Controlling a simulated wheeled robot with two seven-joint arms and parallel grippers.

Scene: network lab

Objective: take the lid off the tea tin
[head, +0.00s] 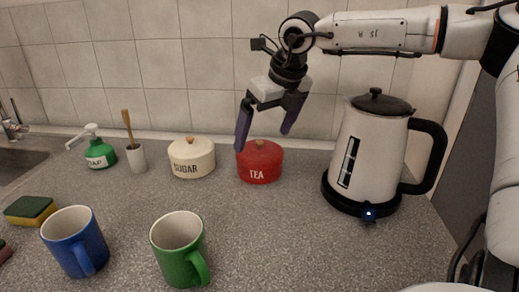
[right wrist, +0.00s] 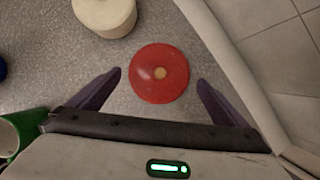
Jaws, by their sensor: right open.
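My right gripper (head: 265,140) is open and empty above the tin, fingers pointing down. In the right wrist view its fingertips (right wrist: 159,78) lie on either side of the lid, apart from it. The left gripper is not in view.
A cream sugar tin (head: 191,163) stands left of the tea tin. A kettle (head: 368,150) stands on its base to the right. Blue (head: 75,243) and green (head: 180,252) mugs are in front. A soap bottle (head: 99,154), brush holder (head: 137,159) and sponge (head: 30,210) are at left.

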